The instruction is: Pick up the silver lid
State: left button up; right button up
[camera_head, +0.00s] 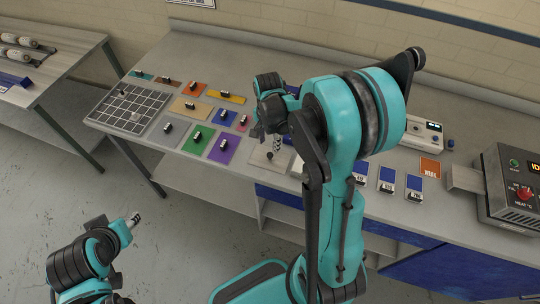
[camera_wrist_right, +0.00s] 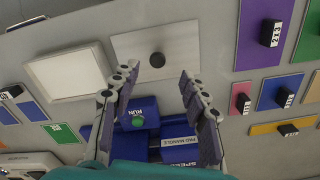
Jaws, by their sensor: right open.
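The silver lid (camera_wrist_right: 181,45) is a flat light-grey plate with a round dark knob (camera_wrist_right: 157,60) at its middle. In the head view the lid (camera_head: 258,160) lies on the bench below my right gripper (camera_head: 273,143), partly hidden by it. In the wrist view my right gripper (camera_wrist_right: 157,76) is open and empty, with its fingertips on either side of the knob in the picture. I cannot tell their height above it. My left gripper (camera_head: 134,219) is low at the left, away from the bench; its jaws are too small to read.
A white-rimmed tray (camera_wrist_right: 66,75) lies beside the lid. A blue box with a green button (camera_wrist_right: 138,120) shows between the fingers. Coloured plates with black handles, such as a purple one (camera_head: 224,150), lie left of the lid. A control box (camera_head: 512,185) stands at the right.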

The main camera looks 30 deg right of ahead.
aim_at(270, 154)
jog(key=f+b, duration=0.1)
jog(key=f, duration=0.5)
jog(key=shift+d+f+b, duration=0.15)
jog(key=shift+d+b, duration=0.05)
jog(key=shift+b, duration=0.1)
jog(key=shift+s, duration=0.1)
grip_shut()
